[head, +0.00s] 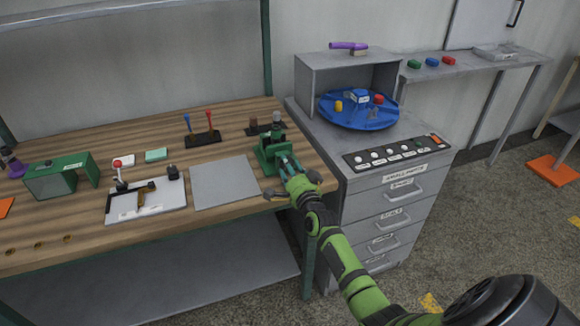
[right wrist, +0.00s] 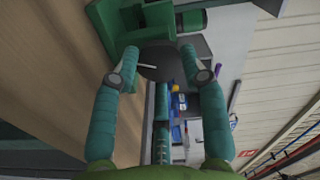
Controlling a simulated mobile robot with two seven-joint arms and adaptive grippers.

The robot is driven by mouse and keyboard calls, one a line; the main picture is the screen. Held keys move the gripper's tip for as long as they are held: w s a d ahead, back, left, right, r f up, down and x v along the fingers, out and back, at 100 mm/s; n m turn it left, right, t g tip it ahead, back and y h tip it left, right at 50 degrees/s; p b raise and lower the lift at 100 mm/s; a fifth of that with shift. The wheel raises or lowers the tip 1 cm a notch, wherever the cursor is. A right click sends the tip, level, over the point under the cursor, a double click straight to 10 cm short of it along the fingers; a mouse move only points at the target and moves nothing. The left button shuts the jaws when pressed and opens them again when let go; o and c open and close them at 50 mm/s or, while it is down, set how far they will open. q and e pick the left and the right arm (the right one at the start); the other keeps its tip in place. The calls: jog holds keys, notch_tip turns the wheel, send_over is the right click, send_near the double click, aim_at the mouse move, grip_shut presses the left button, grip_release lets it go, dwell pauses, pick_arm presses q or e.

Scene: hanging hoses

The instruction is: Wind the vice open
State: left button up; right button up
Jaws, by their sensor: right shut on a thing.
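The green vice (head: 270,150) stands at the right front edge of the wooden workbench. My right gripper (head: 286,163) reaches it from the front right and is shut on the vice's handle. In the right wrist view the vice's green body (right wrist: 108,28) fills the top left. There the two teal fingers of my right gripper (right wrist: 160,54) come up on both sides of a dark round part, the vice's handle (right wrist: 158,66), with a thin pale rod beside it. The fingers partly hide the handle, and the jaw gap is hard to make out. My left gripper is not in view.
A grey plate (head: 225,182) lies left of the vice on the workbench (head: 60,228). A board with a red-knobbed lever (head: 145,200) lies farther left. A drawer cabinet (head: 385,215) stands close on the right, with a blue turntable (head: 345,118) on top.

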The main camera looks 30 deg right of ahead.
jog(key=n, duration=0.2)
jog(key=n+p, duration=0.1)
jog(key=n, duration=0.2)
jog(key=shift+w+a+r+n, duration=0.1)
jog(key=shift+r+n, duration=0.05)
jog(key=shift+n, duration=0.15)
jog(key=n, duration=0.4)
jog(key=shift+n+p, duration=0.3)
jog(key=shift+p, duration=0.05)
jog(key=n, duration=0.4)
jog(key=shift+f+n, duration=0.25)
jog(key=shift+n, duration=0.05)
jog(key=n, duration=0.4)
jog(key=shift+f, duration=0.1)
jog(key=n+b, duration=0.1)
jog(key=n, duration=0.5)
jog(key=n+b, duration=0.1)
jog(key=n, duration=0.3)
jog(key=shift+d+b, duration=0.25)
jog(key=shift+b, duration=0.1)
jog(key=n+b, duration=0.1)
jog(key=n, duration=0.8)
jog(key=shift+d+r+n, duration=0.15)
jog(key=shift+r+n, duration=0.15)
jog(key=shift+n, duration=0.1)
